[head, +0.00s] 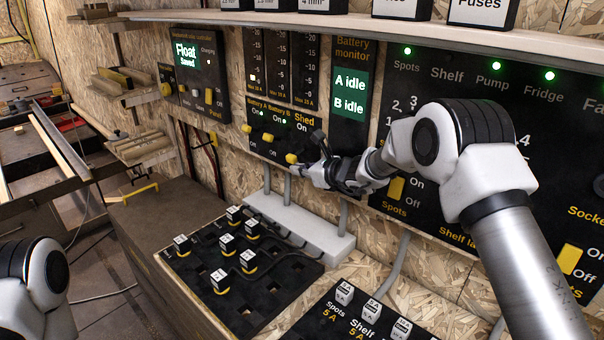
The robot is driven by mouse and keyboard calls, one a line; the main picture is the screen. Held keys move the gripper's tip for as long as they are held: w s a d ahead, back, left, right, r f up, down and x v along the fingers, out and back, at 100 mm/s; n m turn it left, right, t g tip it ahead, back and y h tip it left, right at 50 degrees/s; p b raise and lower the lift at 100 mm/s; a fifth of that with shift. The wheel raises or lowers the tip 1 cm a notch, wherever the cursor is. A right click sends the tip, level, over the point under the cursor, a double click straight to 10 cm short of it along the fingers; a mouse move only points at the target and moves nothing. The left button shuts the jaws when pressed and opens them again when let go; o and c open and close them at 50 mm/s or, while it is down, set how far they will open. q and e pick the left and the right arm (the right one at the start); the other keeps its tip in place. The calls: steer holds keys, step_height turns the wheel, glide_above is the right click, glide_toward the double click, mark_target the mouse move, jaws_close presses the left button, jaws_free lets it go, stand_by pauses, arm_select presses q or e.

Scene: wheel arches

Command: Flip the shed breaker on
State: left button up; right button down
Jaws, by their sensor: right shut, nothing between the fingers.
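The shed breaker (291,158) is a small yellow toggle under the label "Shed On" on the black breaker panel (257,147) on the back wall. It sits a little lower than the line of the yellow Battery A (247,128) and Battery B (267,138) toggles. No lit lamp shows beside it. My right gripper (311,166) is shut and empty, just right of the shed breaker. Whether a fingertip touches the toggle I cannot tell. My left arm shows at the lower left, with its gripper out of view.
The battery monitor (350,92) reads "A idle, B idle". A large black switch panel (450,75) with green lamps lies behind my right arm. Below are a white cable duct (300,225) and a black tray (190,262) with several labelled blocks. A shelf (330,24) runs above.

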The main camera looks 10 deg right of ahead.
mark_target(294, 158)
steer(key=shift+s+a+r, duration=0.1)
steer(key=shift+a+r, duration=0.05)
steer(key=shift+r, duration=0.35)
steer(key=shift+s+a+r, duration=0.1)
steer(key=shift+r, duration=0.4)
steer(key=shift+f+b, duration=0.15)
steer(key=shift+b, duration=0.15)
steer(key=shift+r+p, duration=0.3)
steer(key=shift+r, duration=0.5)
steer(key=shift+d+r, duration=0.1)
steer(key=shift+d, duration=0.05)
